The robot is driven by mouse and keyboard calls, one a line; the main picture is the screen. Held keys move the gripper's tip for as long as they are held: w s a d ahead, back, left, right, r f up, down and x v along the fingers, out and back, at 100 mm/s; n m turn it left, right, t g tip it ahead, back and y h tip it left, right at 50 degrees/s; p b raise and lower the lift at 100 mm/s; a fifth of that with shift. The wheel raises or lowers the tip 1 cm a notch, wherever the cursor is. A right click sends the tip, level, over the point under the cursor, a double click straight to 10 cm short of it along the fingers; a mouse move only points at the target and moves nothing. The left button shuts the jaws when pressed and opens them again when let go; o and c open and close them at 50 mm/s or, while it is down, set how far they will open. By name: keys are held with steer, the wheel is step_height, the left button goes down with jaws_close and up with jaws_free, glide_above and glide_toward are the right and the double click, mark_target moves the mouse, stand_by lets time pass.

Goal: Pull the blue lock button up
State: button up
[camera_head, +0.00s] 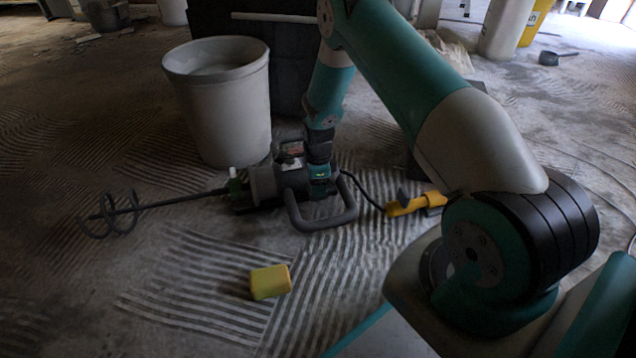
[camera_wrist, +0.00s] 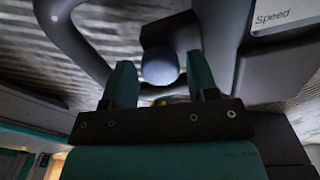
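The blue lock button, a dull blue-grey round knob (camera_wrist: 160,68), shows in the wrist view on the dark body of a hand mixer. My gripper (camera_wrist: 160,62) has its two teal fingers on either side of the knob, with narrow gaps visible, so it looks open and not clamped. In the head view the mixer (camera_head: 264,186) lies on the floor with its paddle to the left and its loop handle (camera_head: 325,222) in front. My gripper (camera_head: 321,172) is down at the mixer there; the knob cannot be made out in that view.
A grey bucket (camera_head: 222,120) stands just behind the mixer. A yellow sponge (camera_head: 270,282) lies in front on the ridged floor. A yellow-ended tool or plug (camera_head: 415,204) lies to the right by a black cable. The mixer's loop handle also curves close by in the wrist view.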

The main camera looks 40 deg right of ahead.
jaws_close()
step_height(320, 180, up, 2)
steer(key=p, duration=0.3)
steer(key=shift+r, duration=0.15)
steer(key=shift+o, duration=1.6)
jaws_free()
step_height(320, 180, up, 17)
steer(key=p, duration=0.9)
steer(key=shift+r, duration=0.1)
